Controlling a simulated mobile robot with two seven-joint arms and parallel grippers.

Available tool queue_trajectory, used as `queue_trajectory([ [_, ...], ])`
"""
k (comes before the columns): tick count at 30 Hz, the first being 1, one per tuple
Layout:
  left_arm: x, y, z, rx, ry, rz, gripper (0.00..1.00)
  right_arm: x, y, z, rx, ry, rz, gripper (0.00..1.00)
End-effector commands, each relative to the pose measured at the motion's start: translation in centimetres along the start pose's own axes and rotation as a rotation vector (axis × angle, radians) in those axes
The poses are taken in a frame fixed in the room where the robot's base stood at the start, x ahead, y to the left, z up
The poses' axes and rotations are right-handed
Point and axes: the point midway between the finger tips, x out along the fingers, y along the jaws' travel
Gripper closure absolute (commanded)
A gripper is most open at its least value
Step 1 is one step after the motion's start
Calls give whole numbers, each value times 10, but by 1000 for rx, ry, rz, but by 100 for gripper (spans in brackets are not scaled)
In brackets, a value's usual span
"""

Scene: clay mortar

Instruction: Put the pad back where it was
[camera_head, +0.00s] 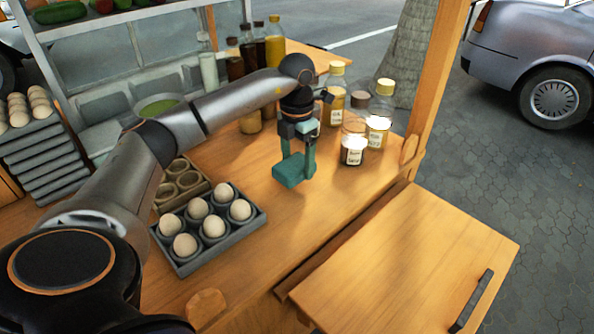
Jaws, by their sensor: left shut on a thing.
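The pad (287,172) is a teal block over the wooden counter (330,210), to the right of the egg tray. My left gripper (303,160) reaches in from the left and points down. It is shut on the pad, which sits at the gripper's lower end. I cannot tell whether the pad touches the counter or hangs just above it. My right gripper is not in the view.
A grey tray (184,268) with several eggs stands left of the pad, beside an egg holder (168,191). Several jars (353,150) stand behind on the right, and bottles (275,45) further back. The counter in front of the pad is clear.

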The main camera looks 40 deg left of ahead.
Motion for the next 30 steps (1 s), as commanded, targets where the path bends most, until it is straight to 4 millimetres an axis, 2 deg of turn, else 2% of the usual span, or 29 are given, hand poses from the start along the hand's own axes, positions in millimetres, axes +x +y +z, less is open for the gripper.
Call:
queue_trajectory([
  [6,31,1,0,-1,4,1,64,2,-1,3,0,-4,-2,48],
  [18,36,1,0,0,2,1,64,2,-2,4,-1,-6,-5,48],
  [19,36,1,0,-1,1,1,17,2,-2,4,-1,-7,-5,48],
  [24,35,1,0,0,2,1,0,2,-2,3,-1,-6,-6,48],
  [30,35,1,0,0,1,0,0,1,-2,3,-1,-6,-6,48],
])
